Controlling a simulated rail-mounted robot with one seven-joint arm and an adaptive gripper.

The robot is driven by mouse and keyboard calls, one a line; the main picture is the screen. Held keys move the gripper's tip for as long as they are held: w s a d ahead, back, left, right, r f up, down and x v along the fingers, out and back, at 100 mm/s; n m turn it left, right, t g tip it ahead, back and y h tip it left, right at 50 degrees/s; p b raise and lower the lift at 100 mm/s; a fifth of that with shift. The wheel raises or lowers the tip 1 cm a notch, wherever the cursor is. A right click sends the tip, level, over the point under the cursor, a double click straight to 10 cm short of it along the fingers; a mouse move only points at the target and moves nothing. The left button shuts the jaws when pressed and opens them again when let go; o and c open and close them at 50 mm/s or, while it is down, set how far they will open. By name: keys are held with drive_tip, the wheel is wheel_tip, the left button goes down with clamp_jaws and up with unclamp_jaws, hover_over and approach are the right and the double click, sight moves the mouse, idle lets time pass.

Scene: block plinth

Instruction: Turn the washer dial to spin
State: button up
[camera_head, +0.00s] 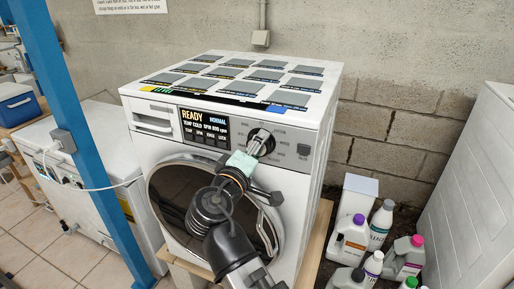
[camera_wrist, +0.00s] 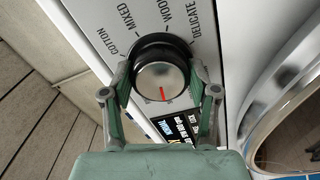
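The washer (camera_head: 215,150) stands against the wall, its screen reading READY and NORMAL. The dial (camera_head: 262,138) is on the front panel, right of the screen, partly hidden by my gripper (camera_head: 254,150). In the wrist view the dial (camera_wrist: 160,72) is a silver knob in a black ring, its red mark pointing down in the picture. COTTON, MIXED, WOO... and DELICATE show around its upper side; I see no SPIN label there. My gripper (camera_wrist: 160,84) has its fingers apart, one on each side of the dial. I cannot tell whether they touch it.
The round door (camera_head: 167,185) is below the panel, behind my arm. Several bottles (camera_head: 352,238) stand on the floor at right, near a white cabinet (camera_head: 475,190). A blue post (camera_head: 85,130) and another white appliance (camera_head: 70,170) are at left.

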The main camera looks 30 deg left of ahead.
drive_tip(key=o, duration=0.4)
drive_tip(key=shift+o, duration=0.2)
drive_tip(key=v, duration=1.2)
